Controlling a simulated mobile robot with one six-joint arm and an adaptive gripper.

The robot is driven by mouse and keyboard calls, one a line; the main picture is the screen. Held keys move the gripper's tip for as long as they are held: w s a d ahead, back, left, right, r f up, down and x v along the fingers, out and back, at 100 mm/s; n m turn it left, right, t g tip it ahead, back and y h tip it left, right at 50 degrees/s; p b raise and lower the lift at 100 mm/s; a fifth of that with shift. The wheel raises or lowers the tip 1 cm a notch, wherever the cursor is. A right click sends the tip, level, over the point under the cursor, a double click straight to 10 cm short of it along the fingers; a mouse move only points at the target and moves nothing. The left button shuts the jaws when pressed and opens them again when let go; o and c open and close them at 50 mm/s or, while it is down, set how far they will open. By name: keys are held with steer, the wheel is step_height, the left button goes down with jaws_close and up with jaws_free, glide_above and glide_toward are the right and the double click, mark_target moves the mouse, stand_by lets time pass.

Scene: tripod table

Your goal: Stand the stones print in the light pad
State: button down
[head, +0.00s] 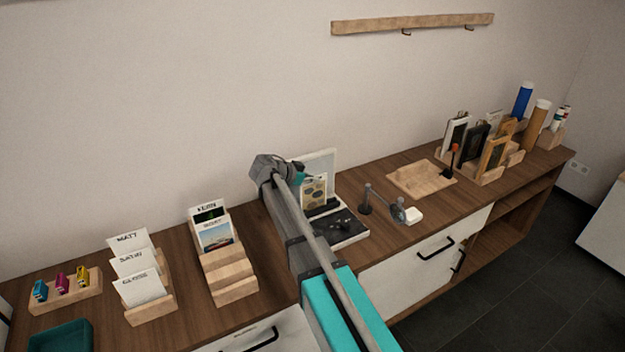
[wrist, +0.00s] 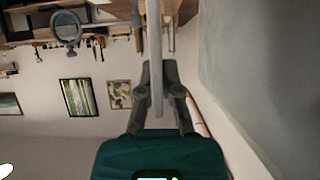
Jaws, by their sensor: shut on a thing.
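The stones print (head: 314,191), a small beige card with dark oval shapes, is upright in front of a pale upright panel (head: 322,161). This panel seems to be part of the light pad, with a dark flat base (head: 339,230) in front. A dark strip (head: 325,209) lies just below the print; I cannot tell whether they touch. My gripper (head: 298,176) is at the print's upper left and is shut on it. In the wrist view my gripper (wrist: 164,112) shows with a thin pale strip between its fingers, perhaps the print's edge.
Left are card racks (head: 235,271) and (head: 153,305), small coloured items (head: 62,283) and a teal tray (head: 62,340).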

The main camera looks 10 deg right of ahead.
steer(key=c, duration=0.7)
jaws_free()
steer(key=shift+r, duration=0.1)
